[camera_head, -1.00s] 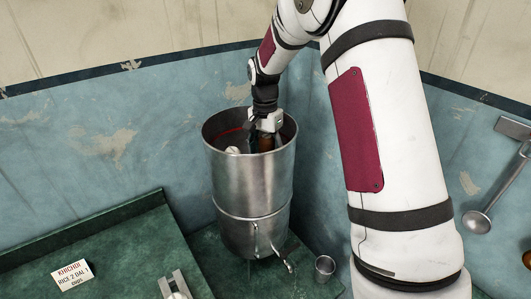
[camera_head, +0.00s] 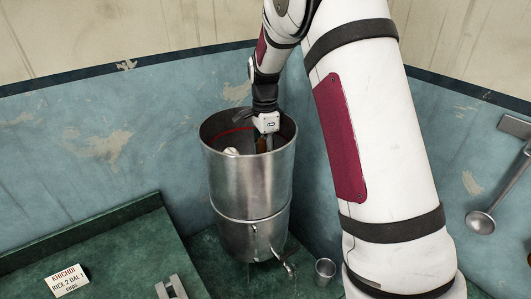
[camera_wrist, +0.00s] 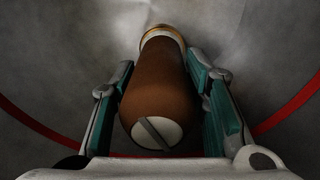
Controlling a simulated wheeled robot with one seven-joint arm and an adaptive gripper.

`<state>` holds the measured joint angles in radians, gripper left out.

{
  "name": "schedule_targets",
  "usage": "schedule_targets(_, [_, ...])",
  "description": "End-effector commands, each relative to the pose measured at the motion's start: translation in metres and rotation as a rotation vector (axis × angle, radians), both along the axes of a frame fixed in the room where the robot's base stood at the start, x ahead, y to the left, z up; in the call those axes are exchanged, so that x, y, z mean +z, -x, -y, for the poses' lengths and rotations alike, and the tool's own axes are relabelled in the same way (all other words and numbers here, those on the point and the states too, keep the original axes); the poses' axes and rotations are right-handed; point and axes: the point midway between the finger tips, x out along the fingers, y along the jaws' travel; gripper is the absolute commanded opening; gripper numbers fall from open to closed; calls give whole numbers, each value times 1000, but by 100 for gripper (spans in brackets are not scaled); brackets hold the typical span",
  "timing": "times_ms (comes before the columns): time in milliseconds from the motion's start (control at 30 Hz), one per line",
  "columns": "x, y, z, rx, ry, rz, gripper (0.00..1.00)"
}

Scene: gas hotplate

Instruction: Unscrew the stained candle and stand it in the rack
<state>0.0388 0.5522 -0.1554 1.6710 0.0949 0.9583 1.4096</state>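The brown stained candle (camera_wrist: 160,85) is between my gripper's two teal-padded fingers in the wrist view. It has a pale slotted end cap (camera_wrist: 157,132) facing the camera and a gold-coloured collar at its far end. My gripper (camera_wrist: 162,62) has both pads close along the candle's sides; whether they press on it I cannot tell. In the head view my gripper (camera_head: 266,124) reaches down into the steel filter vessel (camera_head: 250,180), where a little of the brown candle shows below it. The candle's lower attachment is hidden there. I cannot identify the rack.
A pale rounded object (camera_head: 232,151) shows inside the vessel. A steel cup (camera_head: 325,271) stands near its tap. A grey metal piece (camera_head: 172,289) is cut off at the bottom edge, beside a card (camera_head: 68,281) on the green counter. A ladle (camera_head: 481,222) hangs at right.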

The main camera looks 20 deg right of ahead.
Motion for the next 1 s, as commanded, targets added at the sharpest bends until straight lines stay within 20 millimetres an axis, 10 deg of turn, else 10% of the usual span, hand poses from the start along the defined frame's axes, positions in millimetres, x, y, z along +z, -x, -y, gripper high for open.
schedule_targets(1000, [-1,-1,0,501,0,3,12])
